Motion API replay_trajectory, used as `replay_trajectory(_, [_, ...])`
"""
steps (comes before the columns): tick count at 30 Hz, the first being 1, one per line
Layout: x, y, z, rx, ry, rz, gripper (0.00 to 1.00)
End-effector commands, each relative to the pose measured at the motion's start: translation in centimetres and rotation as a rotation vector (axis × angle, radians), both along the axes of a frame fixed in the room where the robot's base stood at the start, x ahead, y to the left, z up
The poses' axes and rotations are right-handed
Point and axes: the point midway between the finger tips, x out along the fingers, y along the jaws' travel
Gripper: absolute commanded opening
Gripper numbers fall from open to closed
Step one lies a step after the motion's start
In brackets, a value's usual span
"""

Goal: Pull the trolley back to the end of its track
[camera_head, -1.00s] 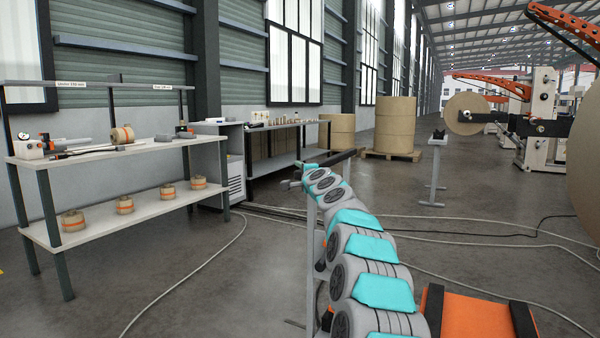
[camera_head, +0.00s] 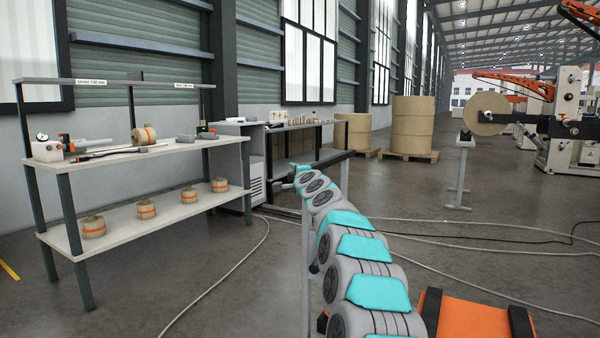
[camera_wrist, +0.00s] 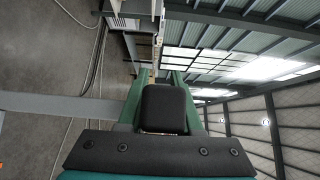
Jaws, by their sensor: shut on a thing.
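The trolley shows only in part, as a dark handle bar (camera_head: 340,156) on thin grey uprights (camera_head: 305,240) near the middle of the head view. My gripper (camera_head: 297,176) is at the far end of my grey and teal arm, at the left end of this bar, and is shut on it. The fingertips are too small to make out there. In the wrist view, a grey strip (camera_wrist: 50,104), possibly an upright, crosses at left. The trolley's lower part and its track are hidden behind my arm or outside the view.
A two-level bench (camera_head: 140,215) with several small rolls stands at left. A second bench (camera_head: 290,125) stands behind the handle. Large brown rolls (camera_head: 411,122) stand on pallets further back. Cables (camera_head: 480,241) cross the floor at right. A small stand (camera_head: 461,170) is beyond them.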

Motion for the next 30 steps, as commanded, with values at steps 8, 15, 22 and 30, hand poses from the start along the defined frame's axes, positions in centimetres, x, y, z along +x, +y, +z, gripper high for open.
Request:
replay_trajectory(8, [0.02,1.12,-0.42,-0.002,0.006,0.007,0.00])
replay_trajectory(15, [0.03,1.13,-0.45,-0.002,0.006,0.006,0.00])
replay_trajectory(22, [0.03,0.98,-0.35,-0.002,0.005,0.004,0.52])
replay_trajectory(30, [0.03,0.76,-0.17,0.000,0.002,0.001,0.64])
